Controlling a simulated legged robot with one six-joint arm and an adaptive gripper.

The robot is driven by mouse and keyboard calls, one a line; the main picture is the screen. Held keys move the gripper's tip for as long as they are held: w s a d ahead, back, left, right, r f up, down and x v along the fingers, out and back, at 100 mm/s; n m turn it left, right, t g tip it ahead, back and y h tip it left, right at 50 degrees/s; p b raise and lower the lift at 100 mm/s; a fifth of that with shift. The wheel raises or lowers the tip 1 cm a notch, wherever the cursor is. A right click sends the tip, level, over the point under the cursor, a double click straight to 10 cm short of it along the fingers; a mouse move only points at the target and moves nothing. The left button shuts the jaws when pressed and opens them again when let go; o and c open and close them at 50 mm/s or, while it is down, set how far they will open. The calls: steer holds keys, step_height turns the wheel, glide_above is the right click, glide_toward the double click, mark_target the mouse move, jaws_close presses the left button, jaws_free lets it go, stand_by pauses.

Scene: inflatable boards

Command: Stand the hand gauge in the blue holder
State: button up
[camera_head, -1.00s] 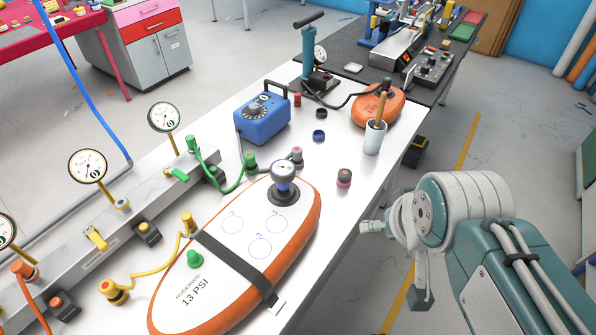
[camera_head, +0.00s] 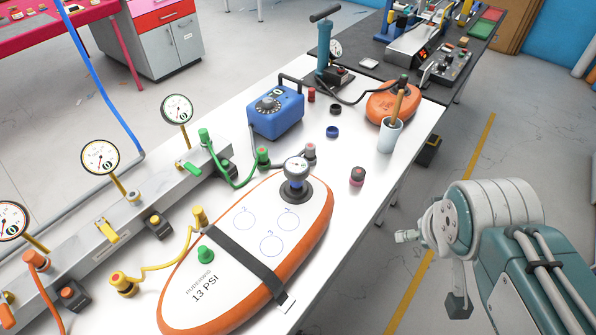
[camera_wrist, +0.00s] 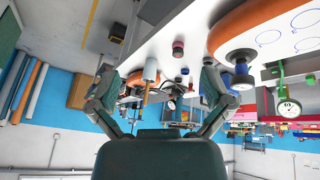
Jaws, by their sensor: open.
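The hand gauge (camera_head: 296,168) has a small round dial above a blue and grey body. It stands upright on the dark round valve base (camera_head: 296,190) at the far end of the orange-edged white board (camera_head: 235,238). A small blue ring (camera_head: 332,132) on the white table beyond it looks like the blue holder; it seems empty. In the wrist view the gauge's blue body (camera_wrist: 241,77) shows beside the right finger. My gripper (camera_wrist: 160,85) is open with nothing between its fingers. In the head view my arm is right of the table, apart from the gauge.
A dark ring (camera_head: 335,109), a red-black cap (camera_head: 357,176) and a white cup (camera_head: 390,135) stand near the blue ring. A blue pump box (camera_head: 275,110) is behind. Hoses and dial gauges line the left rail (camera_head: 140,205). Open floor lies right of the table.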

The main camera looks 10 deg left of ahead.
steer(key=w+f+n+h, duration=0.2)
steer(key=n, duration=0.2)
steer(key=n+t+y, duration=0.3)
steer(key=n+t, duration=0.5)
steer(key=n, duration=2.2)
glide_toward(296, 167)
steer(key=x, duration=0.5)
steer(key=shift+d+f, duration=0.15)
steer(key=shift+f, duration=0.05)
steer(key=x, duration=0.5)
steer(key=shift+w+a, duration=0.2)
steer(key=shift+w, duration=0.2)
steer(key=c, duration=1)
